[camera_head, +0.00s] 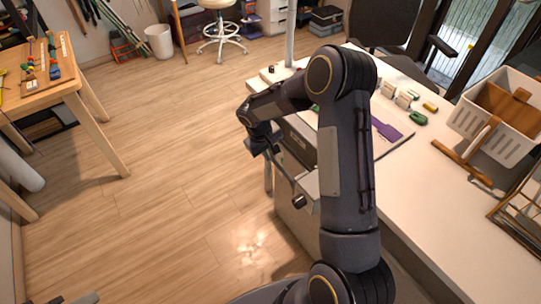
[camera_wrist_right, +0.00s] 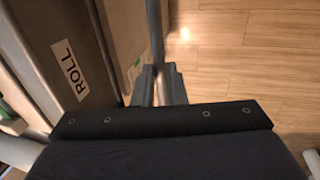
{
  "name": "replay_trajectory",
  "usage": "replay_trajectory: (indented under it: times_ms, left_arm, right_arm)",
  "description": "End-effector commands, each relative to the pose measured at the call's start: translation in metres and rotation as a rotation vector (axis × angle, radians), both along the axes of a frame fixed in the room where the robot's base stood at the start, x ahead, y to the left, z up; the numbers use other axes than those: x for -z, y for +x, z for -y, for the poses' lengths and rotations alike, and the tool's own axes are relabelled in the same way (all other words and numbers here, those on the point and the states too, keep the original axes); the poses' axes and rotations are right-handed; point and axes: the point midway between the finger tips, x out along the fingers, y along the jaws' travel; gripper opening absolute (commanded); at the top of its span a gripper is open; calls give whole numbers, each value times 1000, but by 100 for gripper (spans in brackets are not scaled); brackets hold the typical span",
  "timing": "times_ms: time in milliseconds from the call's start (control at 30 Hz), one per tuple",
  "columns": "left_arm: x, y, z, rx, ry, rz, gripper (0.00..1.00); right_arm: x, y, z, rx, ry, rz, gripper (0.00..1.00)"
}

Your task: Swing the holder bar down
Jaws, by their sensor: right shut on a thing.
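The holder bar (camera_head: 282,171) is a thin grey rod beside the near left side of the white table. It slants from my right gripper (camera_head: 262,151) down to a light grey block with a dark knob. In the right wrist view the bar (camera_wrist_right: 157,35) runs away from between the two fingers of my right gripper (camera_wrist_right: 158,85). That gripper is shut on the bar. The arm hides part of the table and block. My left gripper is not recognisable in either view.
A grey box labelled ROLL (camera_wrist_right: 72,72) stands close beside the gripper. The white table (camera_head: 440,215) holds a purple piece (camera_head: 386,129), small parts and a white basket (camera_head: 470,125). A wooden bench (camera_head: 65,88) stands far left. The wood floor (camera_head: 180,190) between is clear.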

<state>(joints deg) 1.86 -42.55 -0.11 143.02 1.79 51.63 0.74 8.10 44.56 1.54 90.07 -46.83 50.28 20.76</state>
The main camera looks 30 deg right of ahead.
Motion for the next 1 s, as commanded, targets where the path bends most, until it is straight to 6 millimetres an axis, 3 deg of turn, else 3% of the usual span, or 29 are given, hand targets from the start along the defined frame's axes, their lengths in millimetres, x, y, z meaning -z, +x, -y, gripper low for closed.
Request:
replay_trajectory:
  times_ms: [33, 400, 1000]
  left_arm:
    - [18, 0, 0, 0, 0, 0, 36]
    - [87, 0, 0, 0, 0, -1, 36]
    - [174, 0, 0, 0, 0, 0, 36]
  right_arm:
    - [8, 1, -6, -8, -36, 7, 0]
    - [21, -1, -30, -9, -372, 35, 0]
    - [54, -3, -54, -6, -944, 76, 0]
